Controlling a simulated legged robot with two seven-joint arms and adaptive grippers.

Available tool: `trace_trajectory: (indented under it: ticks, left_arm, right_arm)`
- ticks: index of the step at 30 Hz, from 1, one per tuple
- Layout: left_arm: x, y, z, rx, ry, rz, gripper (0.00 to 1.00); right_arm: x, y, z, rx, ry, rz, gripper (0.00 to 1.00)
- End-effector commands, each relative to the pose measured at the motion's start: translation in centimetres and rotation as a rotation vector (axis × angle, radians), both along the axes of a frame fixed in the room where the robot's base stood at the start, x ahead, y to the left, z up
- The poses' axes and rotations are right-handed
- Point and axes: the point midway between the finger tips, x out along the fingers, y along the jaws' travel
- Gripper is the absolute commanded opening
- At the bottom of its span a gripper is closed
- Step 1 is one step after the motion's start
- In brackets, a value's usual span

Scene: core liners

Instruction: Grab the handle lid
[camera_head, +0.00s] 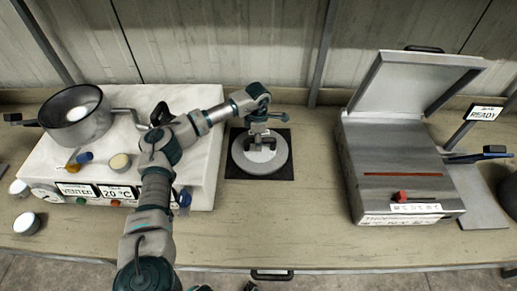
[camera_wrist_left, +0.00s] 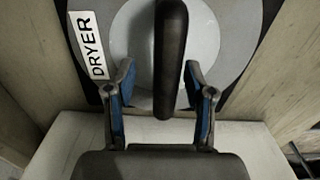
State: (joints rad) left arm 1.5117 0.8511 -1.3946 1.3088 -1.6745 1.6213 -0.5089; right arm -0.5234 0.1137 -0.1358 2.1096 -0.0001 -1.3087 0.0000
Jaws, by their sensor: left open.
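The round grey lid (camera_head: 261,175) lies flat on a black square mat (camera_head: 286,174) in the middle of the table in the head view. In the left wrist view the lid (camera_wrist_left: 232,50) has a paler centre, a white label reading DRYER (camera_wrist_left: 88,45) and a dark bar handle (camera_wrist_left: 171,50). My left gripper (camera_head: 262,136) points down over the lid's middle. In the left wrist view its open fingers (camera_wrist_left: 159,72) stand either side of the handle, with gaps on both sides. The gripper hides part of the lid in the head view.
A white heating unit (camera_head: 199,150) with a dark pot (camera_head: 78,118) stands on the left. A steel box (camera_head: 385,165) with its cover (camera_head: 415,83) raised stands on the right. The table (camera_head: 310,215) is clear between them around the mat.

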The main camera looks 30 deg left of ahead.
Motion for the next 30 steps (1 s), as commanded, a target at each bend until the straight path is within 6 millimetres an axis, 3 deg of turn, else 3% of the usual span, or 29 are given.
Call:
trace_trajectory:
  ticks: [16, 22, 23, 30]
  left_arm:
    - [-0.01, -0.11, -0.36, 0.000, 0.000, -0.002, 0.54]
    - [0.00, -0.10, -0.36, 0.000, 0.000, -0.001, 0.04]
    - [0.00, -0.10, -0.36, 0.001, -0.001, -0.001, 0.00]
    - [0.07, -0.07, -0.26, 0.002, -0.002, 0.000, 0.00]
  right_arm:
    - [0.00, -0.07, 0.12, -0.001, 0.000, -0.002, 0.40]
    - [-0.01, -0.19, 0.11, -0.003, 0.000, -0.002, 0.40]
    - [-0.01, -0.18, 0.12, -0.003, 0.000, -0.002, 0.40]
    - [-0.04, -0.03, 0.10, -0.001, 0.001, 0.001, 0.40]
